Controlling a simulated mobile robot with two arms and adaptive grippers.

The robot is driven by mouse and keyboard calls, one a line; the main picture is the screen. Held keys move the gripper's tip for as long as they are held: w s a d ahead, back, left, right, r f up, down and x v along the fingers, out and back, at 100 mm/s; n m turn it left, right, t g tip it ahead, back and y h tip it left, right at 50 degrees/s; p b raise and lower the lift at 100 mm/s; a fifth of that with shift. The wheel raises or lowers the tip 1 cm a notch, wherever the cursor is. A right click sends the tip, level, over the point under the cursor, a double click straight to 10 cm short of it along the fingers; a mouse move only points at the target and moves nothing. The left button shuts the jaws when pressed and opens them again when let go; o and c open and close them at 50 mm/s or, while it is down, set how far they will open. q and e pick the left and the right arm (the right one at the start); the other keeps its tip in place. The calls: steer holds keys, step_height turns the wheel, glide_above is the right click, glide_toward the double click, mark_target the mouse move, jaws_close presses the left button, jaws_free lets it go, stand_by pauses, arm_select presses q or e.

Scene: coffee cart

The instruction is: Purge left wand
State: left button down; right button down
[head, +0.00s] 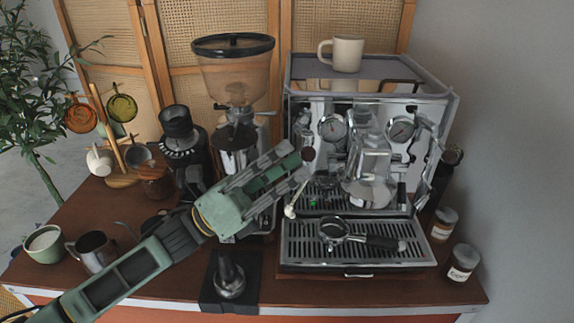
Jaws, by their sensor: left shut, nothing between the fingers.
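The espresso machine (420,92) stands on the right half of the cart, a chrome box with two round gauges. A thin metal wand (297,196) hangs at its left front, with a pale tip (289,212) above the left edge of the drip tray (290,262). A dark round knob (308,154) shows at the machine's upper left front. My left gripper (296,156) reaches in from the left, shut and empty, with its fingertips beside the knob; I cannot tell whether they touch it. The gripper hides the wand's upper part. My right gripper is out of view.
A portafilter (333,233) lies on the drip tray. A grinder (235,75) stands behind my left gripper. A tamper (229,276) sits on a dark mat in front. A metal pitcher (93,252) and green cup (43,243) stand left; jars (462,263) stand right.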

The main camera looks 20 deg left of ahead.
arm_select(q)
steer(key=shift+r+n, duration=0.2)
steer(key=shift+n, duration=0.2)
steer(key=shift+r+n+t+y+p, duration=0.4)
steer(key=shift+n+y+p, duration=0.25)
steer(key=shift+n+p, duration=0.4)
steer(key=shift+r+n+t+y+p, duration=0.4)
steer(key=shift+n+y+p, duration=0.4)
steer(key=shift+n, duration=0.35)
steer(key=shift+r+n+t+y+p, duration=0.4)
steer(key=shift+n+y+p, duration=0.15)
steer(key=shift+n+p, duration=0.5)
steer(key=shift+f, duration=0.1)
